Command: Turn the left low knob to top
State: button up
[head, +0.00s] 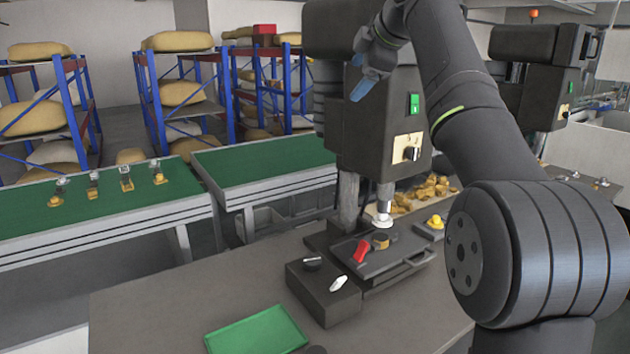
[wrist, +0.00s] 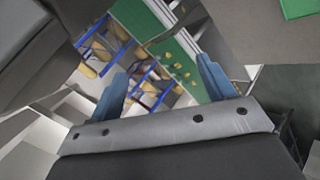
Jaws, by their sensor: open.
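A low dark box (head: 322,305) stands on the grey table and carries two knobs. The left low knob (head: 312,263) is black and sits on the box's top; its exact pointer direction is too small to tell. Beside it to the right is a white knob (head: 338,284), its handle slanting up to the right. My gripper (head: 360,76) is high up in front of the machine's head, well above and apart from the box. Its blue fingers are spread and empty; they also show in the wrist view (wrist: 163,84). The knobs do not show clearly in the wrist view.
The machine head (head: 375,125) with a green switch (head: 414,103) and panel knob stands behind the box. A red handle (head: 361,251) is close behind the knobs. A green tray (head: 257,331) lies in front left. The grey table left of the box is clear.

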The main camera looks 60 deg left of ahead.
jog(key=w+a+f+m+g+h, duration=0.15)
jog(key=a+f, duration=0.25)
jog(key=f, duration=0.6)
jog(key=w+a+f+g+h, duration=0.15)
jog(key=a+f, duration=0.25)
jog(key=f, duration=0.5)
jog(key=m+g+h, duration=0.1)
jog(key=m+h, duration=0.1)
jog(key=h, duration=0.2)
send_near(313, 260)
jog(key=shift+y, duration=0.3)
jog(key=x, duration=0.8)
jog(key=shift+d+f, duration=0.1)
jog(key=shift+f, duration=0.35)
jog(key=c, duration=1)
jog(key=shift+o, duration=0.2)
